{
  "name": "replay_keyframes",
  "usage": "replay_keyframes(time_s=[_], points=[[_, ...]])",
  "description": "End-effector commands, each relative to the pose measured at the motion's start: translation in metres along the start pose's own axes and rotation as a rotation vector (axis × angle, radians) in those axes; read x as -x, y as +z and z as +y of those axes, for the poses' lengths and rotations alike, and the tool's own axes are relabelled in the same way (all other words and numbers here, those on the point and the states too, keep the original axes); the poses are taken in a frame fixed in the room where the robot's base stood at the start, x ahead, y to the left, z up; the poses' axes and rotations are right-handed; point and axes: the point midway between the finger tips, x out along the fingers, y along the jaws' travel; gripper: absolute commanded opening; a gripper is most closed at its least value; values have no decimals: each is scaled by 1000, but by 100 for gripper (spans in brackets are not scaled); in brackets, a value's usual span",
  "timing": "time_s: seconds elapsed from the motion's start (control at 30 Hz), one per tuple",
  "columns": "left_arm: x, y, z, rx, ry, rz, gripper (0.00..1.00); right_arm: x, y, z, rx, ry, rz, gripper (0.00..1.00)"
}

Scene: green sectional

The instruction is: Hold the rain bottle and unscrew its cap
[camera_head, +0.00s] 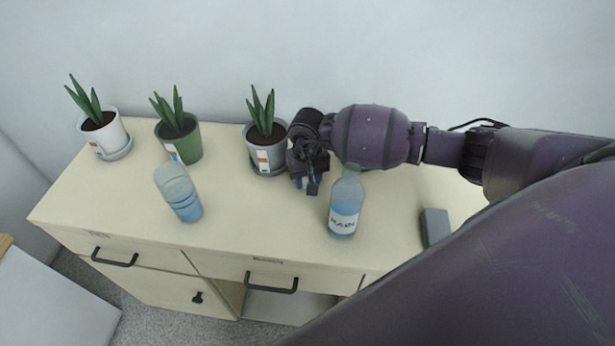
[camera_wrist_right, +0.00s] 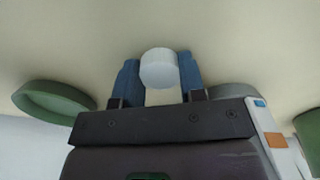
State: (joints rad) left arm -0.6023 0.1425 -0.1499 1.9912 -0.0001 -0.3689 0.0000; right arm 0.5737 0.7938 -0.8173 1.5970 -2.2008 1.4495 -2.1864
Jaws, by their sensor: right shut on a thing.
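The rain bottle (camera_head: 345,203) is clear with blue liquid and a white "RAIN" label. It stands upright on the cream cabinet top, and its mouth is partly hidden by my right arm. My right gripper (camera_head: 312,184) is to the left of the bottle and apart from it, in front of the grey pot. In the right wrist view, the blue fingers of my right gripper (camera_wrist_right: 158,80) are shut on a round white cap (camera_wrist_right: 159,68), with bare tabletop behind it. The cap is hidden in the head view. My left gripper is not in view.
Three potted plants stand along the back: a white pot (camera_head: 105,137), a green pot (camera_head: 180,143) and a grey pot (camera_head: 266,154). Another blue bottle (camera_head: 178,192) stands at the left. A grey block (camera_head: 435,227) lies right of the rain bottle. The front middle of the cabinet top (camera_head: 265,222) is clear.

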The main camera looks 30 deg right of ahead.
Motion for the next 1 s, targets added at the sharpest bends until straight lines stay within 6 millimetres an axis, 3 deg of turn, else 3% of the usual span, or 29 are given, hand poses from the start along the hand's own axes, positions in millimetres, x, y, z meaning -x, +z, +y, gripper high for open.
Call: replay_keyframes(time_s=[0.3, 0.33, 0.47, 0.83, 1.0], points=[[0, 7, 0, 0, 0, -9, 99, -4, 0, 0, 0, 0, -1, 9], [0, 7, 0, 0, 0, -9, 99, -3, 0, 0, 0, 0, 0, 42], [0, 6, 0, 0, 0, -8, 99, -2, 0, 0, 0, 0, 0, 62], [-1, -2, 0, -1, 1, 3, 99, 2, 0, 0, 0, 0, 0, 63], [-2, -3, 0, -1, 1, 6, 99, 22, -1, 1, 1, 1, 4, 63]])
